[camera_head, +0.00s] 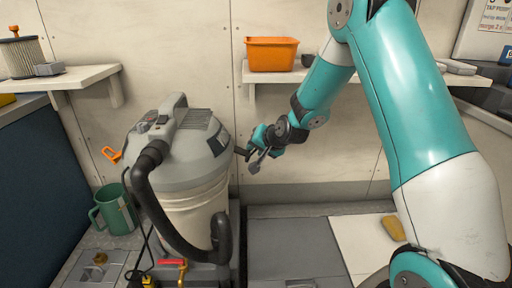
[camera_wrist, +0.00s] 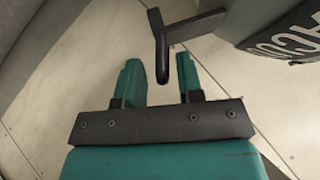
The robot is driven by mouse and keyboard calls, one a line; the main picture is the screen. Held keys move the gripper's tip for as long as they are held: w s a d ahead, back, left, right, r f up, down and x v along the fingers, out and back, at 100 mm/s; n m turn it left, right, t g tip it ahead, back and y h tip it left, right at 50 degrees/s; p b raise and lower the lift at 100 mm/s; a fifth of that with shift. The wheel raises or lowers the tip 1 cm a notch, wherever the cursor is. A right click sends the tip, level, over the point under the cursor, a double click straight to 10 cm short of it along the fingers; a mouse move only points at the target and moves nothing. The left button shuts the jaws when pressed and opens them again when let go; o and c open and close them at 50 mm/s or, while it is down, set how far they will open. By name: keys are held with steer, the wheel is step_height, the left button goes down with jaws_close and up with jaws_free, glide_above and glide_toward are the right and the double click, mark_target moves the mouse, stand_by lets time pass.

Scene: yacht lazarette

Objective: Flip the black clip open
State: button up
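The black clip (camera_wrist: 161,52) sticks out from the side of the grey vacuum head (camera_wrist: 245,22) in the wrist view. The gripper is open, with a gap visible on both sides of the clip. In the head view, the clip (camera_head: 241,151) is a small dark piece on the right side of the vacuum (camera_head: 175,150), and my gripper (camera_head: 256,158) is right beside it. The clip's far side is hidden.
A black hose (camera_head: 150,200) curls around the vacuum's front. A green jug (camera_head: 115,210) stands at its left. An orange bin (camera_head: 272,54) sits on the wall shelf above my gripper. A yellow sponge-like item (camera_head: 394,228) lies at right. The grey floor panel (camera_head: 295,248) is mostly clear.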

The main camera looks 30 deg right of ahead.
steer(key=shift+r, duration=0.2)
steer(key=p+v, duration=0.2)
steer(key=v, duration=1.5)
steer(key=shift+p, duration=0.35)
steer(key=shift+r, duration=0.1)
steer(key=s+a+r+n+g+y, duration=0.15)
steer(key=s+a+n, duration=0.25)
steer(key=a, duration=0.4)
steer(key=s+a+r+n+g+y, duration=0.1)
steer(key=s+a+n+g+y, duration=0.15)
steer(key=s+a+n, duration=0.4)
steer(key=s+a+r+n+g+h, duration=0.1)
steer(key=s+a+n+g, duration=0.1)
steer(key=s+a+g, duration=0.3)
steer(key=s+a+r+n+g, duration=0.1)
steer(key=s+a+n, duration=0.15)
steer(key=s, duration=0.45)
step_height(320, 180, up, 22)
steer(key=p, duration=2.1)
steer(key=shift+s, duration=0.45)
